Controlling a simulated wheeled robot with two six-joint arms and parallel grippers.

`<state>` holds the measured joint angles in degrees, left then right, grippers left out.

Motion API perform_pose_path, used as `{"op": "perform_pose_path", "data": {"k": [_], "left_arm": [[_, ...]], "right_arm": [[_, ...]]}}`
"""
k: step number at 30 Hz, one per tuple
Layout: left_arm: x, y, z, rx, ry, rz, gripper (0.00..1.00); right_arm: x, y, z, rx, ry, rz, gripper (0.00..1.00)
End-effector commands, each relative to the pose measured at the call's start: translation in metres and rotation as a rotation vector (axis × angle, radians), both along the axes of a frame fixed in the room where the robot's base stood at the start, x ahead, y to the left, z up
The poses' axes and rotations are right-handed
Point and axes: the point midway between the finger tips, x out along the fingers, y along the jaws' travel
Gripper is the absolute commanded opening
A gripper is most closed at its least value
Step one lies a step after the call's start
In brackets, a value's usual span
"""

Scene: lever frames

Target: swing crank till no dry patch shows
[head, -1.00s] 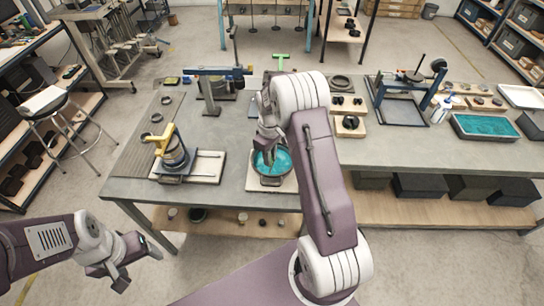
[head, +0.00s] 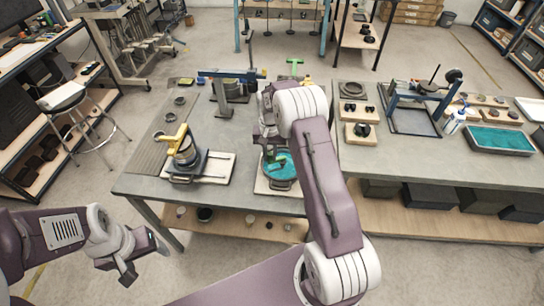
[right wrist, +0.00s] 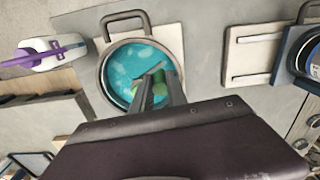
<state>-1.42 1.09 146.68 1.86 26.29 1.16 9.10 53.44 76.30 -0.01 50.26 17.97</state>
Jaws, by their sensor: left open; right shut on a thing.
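A round dark-rimmed pan (head: 292,168) of teal liquid stands on a pale board near the table's front edge. In the right wrist view the pan (right wrist: 109,92) has a loop handle, and paler blotches show on its teal surface. My right gripper (right wrist: 159,96) is over the pan, shut on a green grip (right wrist: 168,80) that looks like the crank's handle. The fingers hide part of the grip and the near side of the pan. In the head view my right gripper (head: 269,149) is partly hidden by my arm. My left gripper (head: 142,262) is open and empty, over the floor at lower left.
A yellow-handled device (head: 184,152) stands on a railed board left of the pan. A blue-armed stand (head: 225,92) is behind. In the right wrist view, a purple and white bottle-like thing (right wrist: 45,52) lies beside the pan. A teal tray (head: 500,140) is far right.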

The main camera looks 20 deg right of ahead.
Motion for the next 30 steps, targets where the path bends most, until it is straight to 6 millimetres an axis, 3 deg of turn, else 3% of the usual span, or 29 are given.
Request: {"op": "perform_pose_path", "data": {"k": [12,29,30], "left_arm": [[-0.0001,0.0,0.0016,0.0,0.0,0.0,0.73],[0.0,0.0,0.0017,0.0,0.0,0.0,0.73],[0.0,0.0,0.0017,0.0,0.0,0.0,0.73]], "right_arm": [[0.011,-0.0013,0.0013,0.0,-0.004,-0.181,0.0],[0.012,-0.0015,0.0011,0.0,-0.004,-0.209,0.0],[0.012,-0.0015,0.0011,0.0,-0.004,-0.209,0.24]]}}
